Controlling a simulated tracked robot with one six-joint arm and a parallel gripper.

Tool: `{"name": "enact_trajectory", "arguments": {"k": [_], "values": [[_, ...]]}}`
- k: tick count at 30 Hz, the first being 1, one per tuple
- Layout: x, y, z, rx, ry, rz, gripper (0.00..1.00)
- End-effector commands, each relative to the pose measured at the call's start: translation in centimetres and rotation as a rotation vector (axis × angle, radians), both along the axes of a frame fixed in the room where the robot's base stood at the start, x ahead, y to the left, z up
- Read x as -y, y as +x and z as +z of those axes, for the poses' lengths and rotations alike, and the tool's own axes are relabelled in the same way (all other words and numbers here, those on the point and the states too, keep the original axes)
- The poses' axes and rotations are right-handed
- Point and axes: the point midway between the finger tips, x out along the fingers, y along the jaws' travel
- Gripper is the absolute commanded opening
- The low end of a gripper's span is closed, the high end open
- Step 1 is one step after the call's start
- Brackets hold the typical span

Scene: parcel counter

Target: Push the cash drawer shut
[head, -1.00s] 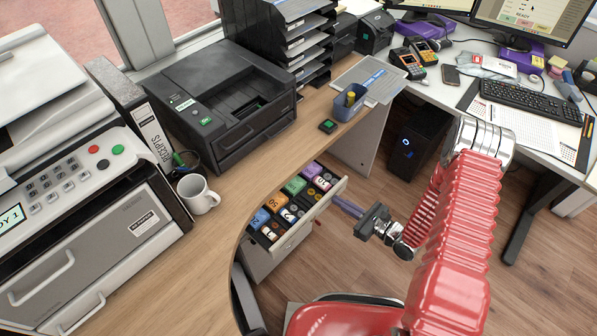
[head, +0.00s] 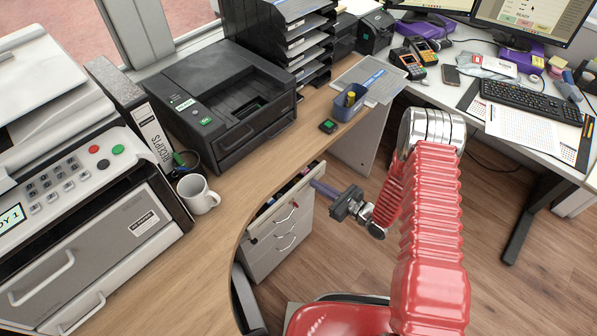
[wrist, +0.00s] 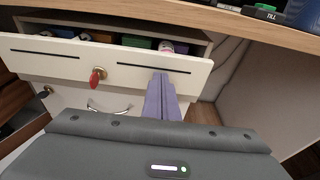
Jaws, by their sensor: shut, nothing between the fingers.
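The cash drawer (head: 285,215) is the top drawer of a pale cabinet under the wooden counter. It stands a little way out, with a narrow strip of its coloured contents showing under the counter edge. In the wrist view its cream front (wrist: 125,66) carries a red key in a lock (wrist: 97,77). My gripper (head: 318,186) is shut and empty, its purple fingers pointing at the right part of the drawer front. In the wrist view the fingertips (wrist: 161,78) overlap the front's right part and appear to be against it; exact contact is hard to tell.
The wooden counter (head: 225,215) overhangs the drawer, with a white mug (head: 197,193) and printer (head: 222,105) on it. Lower drawers (head: 282,245) are shut. Floor (head: 480,235) to the right is clear.

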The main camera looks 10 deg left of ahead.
Motion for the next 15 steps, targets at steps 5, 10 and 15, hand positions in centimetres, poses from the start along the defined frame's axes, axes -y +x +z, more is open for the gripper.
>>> {"name": "enact_trajectory", "arguments": {"k": [5,10,15], "values": [[-1.5,1.0,0.0,0.001,-0.001,0.002,0.0],[-2.9,2.0,0.0,0.001,0.0,0.002,0.0],[-4.2,3.0,0.0,0.001,-0.001,0.002,0.0]]}}
